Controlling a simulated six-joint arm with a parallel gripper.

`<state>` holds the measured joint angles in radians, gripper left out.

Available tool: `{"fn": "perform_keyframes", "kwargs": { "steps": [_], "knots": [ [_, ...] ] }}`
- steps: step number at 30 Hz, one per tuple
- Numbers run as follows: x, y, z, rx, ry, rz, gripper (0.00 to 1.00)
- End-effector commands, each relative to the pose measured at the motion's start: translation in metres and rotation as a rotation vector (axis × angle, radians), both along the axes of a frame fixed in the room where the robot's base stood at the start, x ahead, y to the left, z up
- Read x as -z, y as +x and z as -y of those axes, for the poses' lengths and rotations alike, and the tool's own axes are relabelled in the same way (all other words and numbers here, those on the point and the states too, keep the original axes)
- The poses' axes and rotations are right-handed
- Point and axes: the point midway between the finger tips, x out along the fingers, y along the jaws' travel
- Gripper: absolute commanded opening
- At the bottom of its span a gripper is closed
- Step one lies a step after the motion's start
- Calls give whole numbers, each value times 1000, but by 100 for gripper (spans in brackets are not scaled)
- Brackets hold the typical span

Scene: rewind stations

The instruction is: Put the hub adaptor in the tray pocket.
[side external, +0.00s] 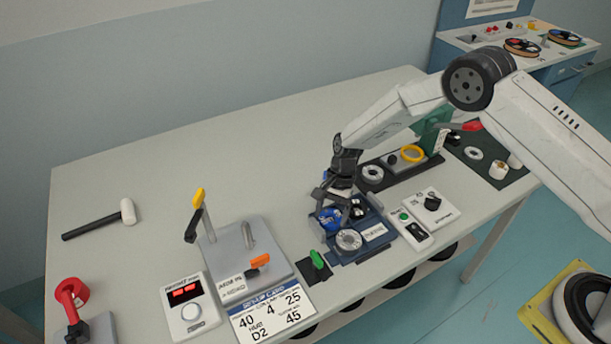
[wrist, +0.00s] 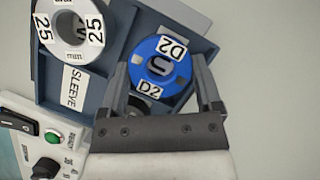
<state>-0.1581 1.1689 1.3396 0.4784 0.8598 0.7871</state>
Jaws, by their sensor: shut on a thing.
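The hub adaptor is a blue ring with "D2" labels; it shows between my fingers in the wrist view (wrist: 147,72) and at the tray's left side in the side view (side external: 328,219). My gripper (side external: 340,205) points down over the tray, and its two fingers (wrist: 162,80) are shut on the ring's sides. The blue-grey tray (side external: 349,258) has compartments; its wall also shows in the wrist view (wrist: 108,132). The adaptor is over or within a tray compartment; I cannot tell whether it touches the floor. The fingers hide part of its rim.
A white "25 mm" ring (wrist: 69,27) sits in the tray beside a SLEEVE label (wrist: 73,86). A button box (side external: 408,228) stands right of the tray, a green-handled part (side external: 317,259) left. The setup card (side external: 268,315) reads "HUB D2". The table's back left is mostly clear.

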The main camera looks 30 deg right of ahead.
Motion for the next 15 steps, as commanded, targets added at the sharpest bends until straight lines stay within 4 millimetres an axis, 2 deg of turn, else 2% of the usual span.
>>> {"fn": "perform_keyframes", "kwargs": {
  "steps": [1,2,10,15],
  "knots": [
    [2,-1,0,0,-1,-3,92],
    [2,-1,0,0,-1,-3,100],
    [1,-2,0,-1,-1,-5,100],
    [-9,1,2,0,0,-2,100]
  ]
}}
